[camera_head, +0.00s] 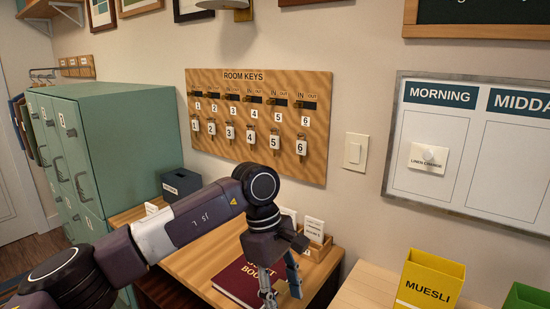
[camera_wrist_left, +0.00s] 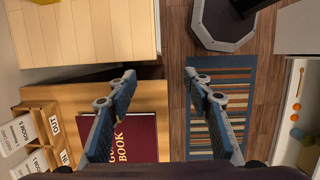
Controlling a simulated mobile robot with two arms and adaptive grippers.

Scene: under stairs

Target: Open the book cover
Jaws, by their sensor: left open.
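The dark red guest book (camera_head: 240,281) lies closed on the wooden desk, with light lettering on its cover. It also shows in the left wrist view (camera_wrist_left: 139,143), partly covered by one finger. My left gripper (camera_head: 283,286) points down over the right part of the book in the head view. Its two fingers are apart, with nothing between them. In the left wrist view the gripper (camera_wrist_left: 160,80) has one finger over the book and the other past the desk edge, over the floor mat. I cannot tell its exact height above the cover. My right gripper is not in view.
A wooden card holder (camera_head: 318,247) stands on the desk behind the gripper. A dark box (camera_head: 181,184) stands at the desk's back left, beside green cabinets (camera_head: 125,130). A yellow muesli box (camera_head: 428,281) stands on a separate surface at right. A striped mat (camera_wrist_left: 222,110) lies below.

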